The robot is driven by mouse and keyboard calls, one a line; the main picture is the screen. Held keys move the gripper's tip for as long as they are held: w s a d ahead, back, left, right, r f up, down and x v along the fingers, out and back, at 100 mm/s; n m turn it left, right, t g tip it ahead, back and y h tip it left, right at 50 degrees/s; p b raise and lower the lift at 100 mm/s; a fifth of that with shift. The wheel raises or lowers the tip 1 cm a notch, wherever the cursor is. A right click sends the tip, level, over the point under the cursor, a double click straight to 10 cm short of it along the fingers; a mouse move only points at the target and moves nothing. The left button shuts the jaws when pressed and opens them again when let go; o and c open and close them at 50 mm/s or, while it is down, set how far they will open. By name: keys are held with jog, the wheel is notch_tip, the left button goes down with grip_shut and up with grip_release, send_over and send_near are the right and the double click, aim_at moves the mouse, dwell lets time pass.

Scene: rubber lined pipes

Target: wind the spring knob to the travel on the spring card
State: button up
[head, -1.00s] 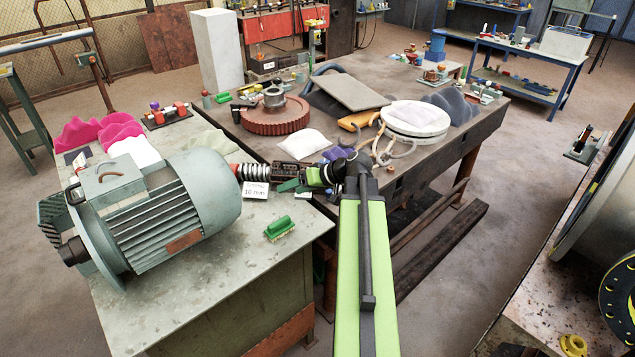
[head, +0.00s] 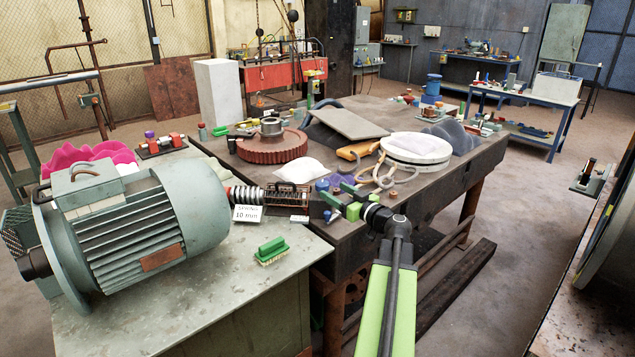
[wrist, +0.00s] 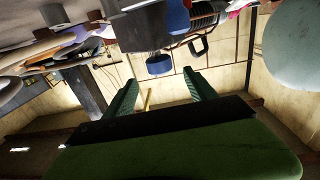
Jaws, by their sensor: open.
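The spring unit lies on the near edge of the dark table, with a pale coil (head: 250,196) on the left and a dark ribbed housing (head: 288,198) on the right. A white spring card (head: 247,214) in front of it reads "10 mm". My gripper (head: 338,198) is open and empty, just right of the housing and apart from it. In the wrist view its two green fingers (wrist: 161,90) are spread, with a blue cylinder (wrist: 159,65) beyond and between them. I cannot tell whether this cylinder is the spring knob. The coil also shows in the wrist view (wrist: 205,20).
A large grey-green motor (head: 135,235) fills the left bench, with a green brush (head: 271,250) beside it.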

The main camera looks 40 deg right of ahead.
aim_at(319, 181)
jog(key=w, duration=0.7)
jog(key=w+d, duration=0.1)
jog(key=w, duration=0.2)
jog(key=shift+w, duration=0.2)
jog(key=shift+c, duration=0.2)
jog(key=c, duration=1.2)
jog(key=shift+s+d, duration=0.1)
jog(key=shift+d, duration=0.2)
jog(key=shift+c, duration=0.7)
jog(key=shift+a+h, duration=0.25)
jog(key=shift+h, duration=0.15)
jog(key=shift+m+h, duration=0.3)
jog(key=shift+m, duration=0.1)
